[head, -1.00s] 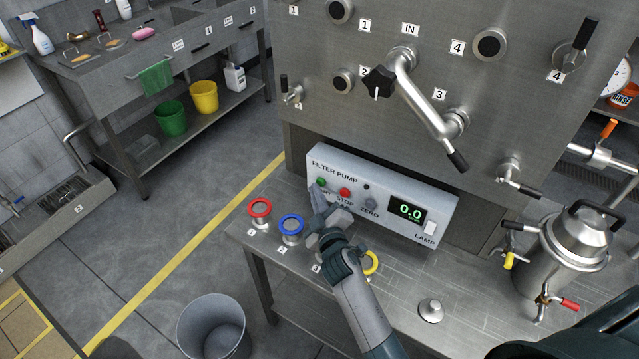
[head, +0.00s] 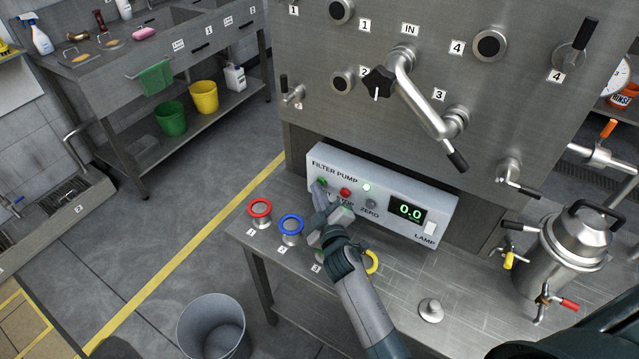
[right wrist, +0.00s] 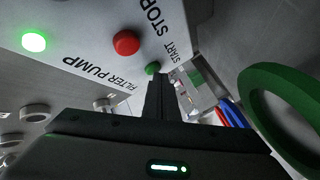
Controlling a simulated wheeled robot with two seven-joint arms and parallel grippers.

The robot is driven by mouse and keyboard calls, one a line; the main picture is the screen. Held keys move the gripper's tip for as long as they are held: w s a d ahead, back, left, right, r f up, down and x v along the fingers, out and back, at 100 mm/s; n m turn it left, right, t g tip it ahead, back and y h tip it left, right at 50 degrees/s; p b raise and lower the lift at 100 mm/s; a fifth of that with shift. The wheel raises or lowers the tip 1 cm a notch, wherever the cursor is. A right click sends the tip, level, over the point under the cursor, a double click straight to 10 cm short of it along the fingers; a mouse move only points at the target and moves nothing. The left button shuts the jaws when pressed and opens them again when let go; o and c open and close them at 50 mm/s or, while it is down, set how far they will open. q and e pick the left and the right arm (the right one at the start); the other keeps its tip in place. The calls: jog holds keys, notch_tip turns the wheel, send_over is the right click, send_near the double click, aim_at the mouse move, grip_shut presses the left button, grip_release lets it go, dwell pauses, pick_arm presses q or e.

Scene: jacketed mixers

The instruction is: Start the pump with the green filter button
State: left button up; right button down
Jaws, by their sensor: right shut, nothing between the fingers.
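The filter pump box (head: 330,165) is a pale panel at the back of the steel table. Its green start button (head: 322,182) is at the left end, partly covered by my right gripper (head: 318,187). The right gripper is shut and empty, its fingertips at the button. In the right wrist view, the tips reach the green button (right wrist: 152,69) and seem to touch it. The red stop button (head: 345,192) is just to the right. A round lamp (head: 366,187) on the box is lit, and glows green in the right wrist view (right wrist: 34,42). The display (head: 408,212) reads 0.0. My left gripper is not in view.
Red (head: 260,210), blue (head: 291,227) and yellow (head: 372,262) ringed parts stand on the table around my right arm. A grey knob (head: 370,204) and a lamp switch (head: 431,228) are farther right on the box. Valves and pipes project above it.

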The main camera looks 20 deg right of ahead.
dwell(0.4)
jog(key=shift+s+a, duration=0.55)
jog(key=shift+a, duration=0.1)
jog(key=shift+s+a+b, duration=0.2)
jog(key=shift+s+a, duration=0.6)
jog(key=shift+a, duration=0.2)
jog(key=shift+s+a+b, duration=0.2)
jog(key=shift+s+a, duration=0.55)
jog(key=shift+a, duration=0.2)
jog(key=shift+f, duration=0.1)
